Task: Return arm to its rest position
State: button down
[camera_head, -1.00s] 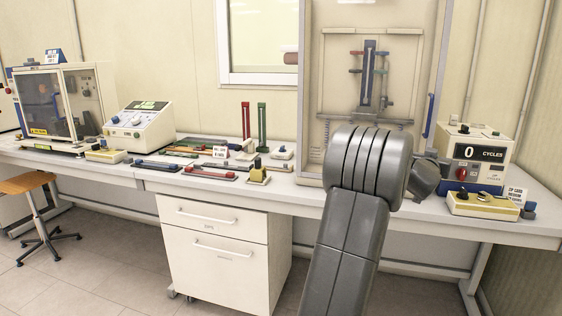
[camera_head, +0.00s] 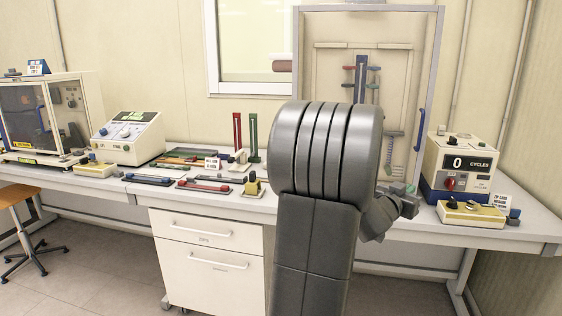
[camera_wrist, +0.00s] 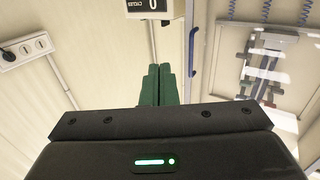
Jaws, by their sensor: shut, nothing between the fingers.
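My arm (camera_head: 318,215) rises in front of the bench in the head view, its big grey rounded joint covering part of the tall framed test cabinet (camera_head: 437,60). My gripper shows in the wrist view as two green fingers (camera_wrist: 159,72) lying side by side, shut and empty. In the head view only a bit of the arm's far end shows to the right of the big joint, in front of the cabinet's lower right; the fingers are hard to make out there. The wrist view is upside down, with the cycle counter (camera_wrist: 152,8) at its top edge.
The cycle counter (camera_head: 459,168) and a small cream control box (camera_head: 470,213) stand right of the arm. Left on the bench are a white console (camera_head: 128,138), a clear-sided tester (camera_head: 30,115) and several small tools. A drawer unit (camera_head: 210,255) stands below; a stool (camera_head: 18,195) is far left.

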jog(key=v, duration=0.4)
jog(key=shift+s+a, duration=0.25)
